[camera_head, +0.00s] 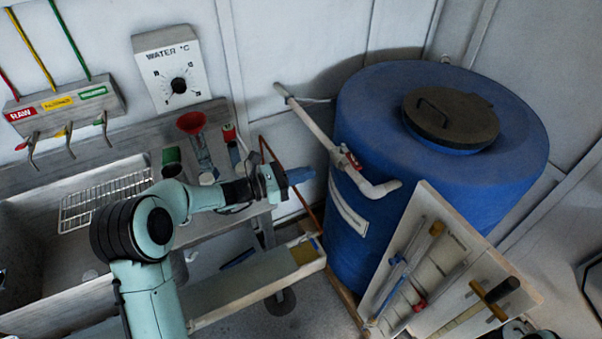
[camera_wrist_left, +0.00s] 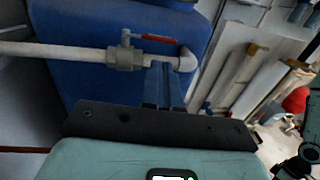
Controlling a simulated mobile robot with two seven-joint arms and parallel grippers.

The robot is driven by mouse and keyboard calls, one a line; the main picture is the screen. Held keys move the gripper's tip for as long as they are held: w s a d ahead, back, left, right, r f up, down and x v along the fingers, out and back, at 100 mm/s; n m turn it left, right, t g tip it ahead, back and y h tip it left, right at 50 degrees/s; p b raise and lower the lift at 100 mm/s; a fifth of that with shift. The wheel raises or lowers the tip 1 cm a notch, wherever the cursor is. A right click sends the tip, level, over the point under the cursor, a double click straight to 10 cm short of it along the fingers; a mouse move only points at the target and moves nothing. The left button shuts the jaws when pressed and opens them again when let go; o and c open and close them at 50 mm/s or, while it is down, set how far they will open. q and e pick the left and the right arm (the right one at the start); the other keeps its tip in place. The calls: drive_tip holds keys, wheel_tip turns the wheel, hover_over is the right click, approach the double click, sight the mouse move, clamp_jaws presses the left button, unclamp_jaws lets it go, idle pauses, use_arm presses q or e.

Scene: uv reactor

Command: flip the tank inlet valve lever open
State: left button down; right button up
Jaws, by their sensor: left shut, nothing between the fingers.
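The tank inlet valve (camera_wrist_left: 125,58) sits on the white inlet pipe (camera_head: 312,124) beside the blue tank (camera_head: 440,175). Its red lever (camera_wrist_left: 158,38) lies roughly along the pipe in the left wrist view. In the head view the red lever (camera_head: 350,158) shows small at the valve. My left gripper (camera_head: 302,175) is shut and empty, left of the valve and apart from it in the head view. In the left wrist view its blue fingers (camera_wrist_left: 160,84) point toward the pipe just below the lever and elbow. Whether they touch the pipe is unclear.
A sink bench with a wire rack (camera_head: 105,198) and a red funnel (camera_head: 190,122) is on the left. A sloped panel of tubes (camera_head: 450,262) stands in front of the tank. A dial box (camera_head: 172,70) hangs on the wall.

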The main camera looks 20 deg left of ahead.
sight(351, 163)
use_arm(q)
drive_tip(key=p+x, duration=0.2)
drive_tip(key=x, duration=0.8)
drive_tip(key=shift+f, duration=0.1)
use_arm(e)
drive_tip(key=w+r, duration=0.1)
drive_tip(key=r, duration=0.1)
drive_tip(key=shift+w+r, duration=0.35)
use_arm(q)
drive_tip(key=shift+w+d+f+b, duration=0.15)
drive_tip(key=shift+w+d+b, duration=0.25)
drive_tip(key=shift+d+b, duration=0.2)
drive_tip(key=shift+s, duration=0.15)
drive_tip(key=shift+d+r, duration=0.15)
drive_tip(key=shift+r, duration=0.1)
use_arm(e)
drive_tip(key=shift+s+a+f, duration=0.15)
drive_tip(key=shift+s+f, duration=0.4)
drive_tip(key=shift+f, duration=0.15)
drive_tip(key=shift+s, duration=0.1)
